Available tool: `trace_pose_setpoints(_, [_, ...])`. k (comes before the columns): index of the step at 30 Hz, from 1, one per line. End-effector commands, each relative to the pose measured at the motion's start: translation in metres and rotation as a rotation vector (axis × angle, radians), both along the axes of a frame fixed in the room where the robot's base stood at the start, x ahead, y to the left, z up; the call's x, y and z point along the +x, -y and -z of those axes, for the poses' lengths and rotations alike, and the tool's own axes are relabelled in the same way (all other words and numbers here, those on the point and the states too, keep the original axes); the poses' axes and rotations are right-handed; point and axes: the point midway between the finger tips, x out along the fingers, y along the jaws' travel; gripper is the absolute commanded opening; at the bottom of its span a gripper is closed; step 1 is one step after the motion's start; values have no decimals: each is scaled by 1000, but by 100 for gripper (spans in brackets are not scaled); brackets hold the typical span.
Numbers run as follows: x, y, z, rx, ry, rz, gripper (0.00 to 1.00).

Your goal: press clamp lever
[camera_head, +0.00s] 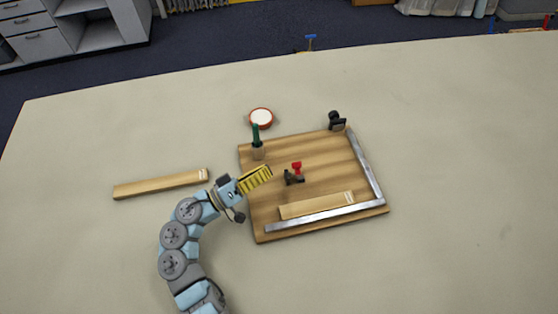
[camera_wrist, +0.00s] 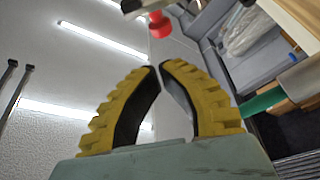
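A small dark clamp (camera_head: 291,179) with a red-tipped lever (camera_head: 297,166) stands near the middle of a wooden board (camera_head: 320,154). The lever looks upright. My gripper (camera_head: 270,170) has yellow ribbed fingers and is just left of the clamp, over the board's left part, apart from the lever. In the wrist view, the fingertips of my gripper (camera_wrist: 160,66) nearly meet, with nothing between them. The red lever tip (camera_wrist: 160,25) shows just beyond them at the top, with part of its metal arm; the rest of the clamp is out of that view.
The board carries a wooden strip (camera_head: 315,206), a metal L-shaped fence (camera_head: 369,172), a black fitting (camera_head: 336,122) and a green-handled tool (camera_head: 256,136) in a holder. A red-rimmed white round item (camera_head: 261,117) is behind. A plank (camera_head: 160,184) lies left. The table's right side is clear.

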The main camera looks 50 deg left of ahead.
Motion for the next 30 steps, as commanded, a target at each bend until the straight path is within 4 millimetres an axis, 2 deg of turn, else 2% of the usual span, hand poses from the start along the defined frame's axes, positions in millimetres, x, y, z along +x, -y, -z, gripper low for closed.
trace_pose_setpoints(18, [-4, -36, -17, -134, -70, -1, 0])
trace_pose_setpoints(30, [-5, -38, -18, -140, -70, -4, 0])
